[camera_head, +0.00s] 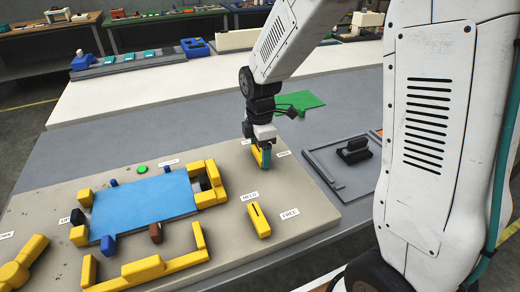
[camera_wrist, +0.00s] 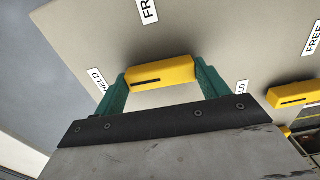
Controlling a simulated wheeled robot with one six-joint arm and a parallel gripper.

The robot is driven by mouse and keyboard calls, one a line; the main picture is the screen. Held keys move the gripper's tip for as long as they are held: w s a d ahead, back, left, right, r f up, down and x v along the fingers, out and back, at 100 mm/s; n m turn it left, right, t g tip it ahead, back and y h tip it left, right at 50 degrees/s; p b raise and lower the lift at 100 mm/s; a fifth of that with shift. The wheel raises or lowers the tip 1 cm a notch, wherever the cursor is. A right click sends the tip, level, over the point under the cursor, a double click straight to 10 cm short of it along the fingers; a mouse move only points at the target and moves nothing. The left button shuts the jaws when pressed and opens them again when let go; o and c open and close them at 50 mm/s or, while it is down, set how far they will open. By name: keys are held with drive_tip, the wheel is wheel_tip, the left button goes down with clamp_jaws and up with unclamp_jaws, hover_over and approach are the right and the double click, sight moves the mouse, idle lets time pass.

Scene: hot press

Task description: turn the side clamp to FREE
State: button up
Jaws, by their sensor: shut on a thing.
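My gripper (camera_head: 264,160) is shut on a yellow clamp lever (camera_wrist: 165,72) near the back right of the beige board. In the wrist view the lever lies between the two green fingers, one at each end. The dark slot on the lever runs toward its left end, on the side of a HELD label (camera_wrist: 96,78). A partly cut-off FREE label (camera_wrist: 148,10) stands beyond the lever's long side. A second yellow lever (camera_head: 259,220) stands nearer on the board, with its own HELD label (camera_head: 250,196) and FREE label (camera_head: 289,213). I cannot tell which one is the side clamp.
A blue plate (camera_head: 145,205) lies on the beige board (camera_head: 325,208), with yellow, blue and dark blocks around it. A larger yellow knob (camera_head: 20,262) is at the left. A grey tray with a black part (camera_head: 355,150) lies right of the board.

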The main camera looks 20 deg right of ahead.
drive_tip(key=m, duration=0.4)
drive_tip(key=shift+d, duration=0.1)
drive_tip(key=m, duration=0.4)
drive_tip(key=shift+m, duration=0.4)
drive_tip(key=m, duration=0.4)
drive_tip(key=shift+s+d+r+m, duration=0.1)
drive_tip(key=shift+m, duration=2.2)
drive_tip(key=o, duration=1)
drive_tip(key=shift+s, duration=0.1)
drive_tip(key=shift+c, duration=0.2)
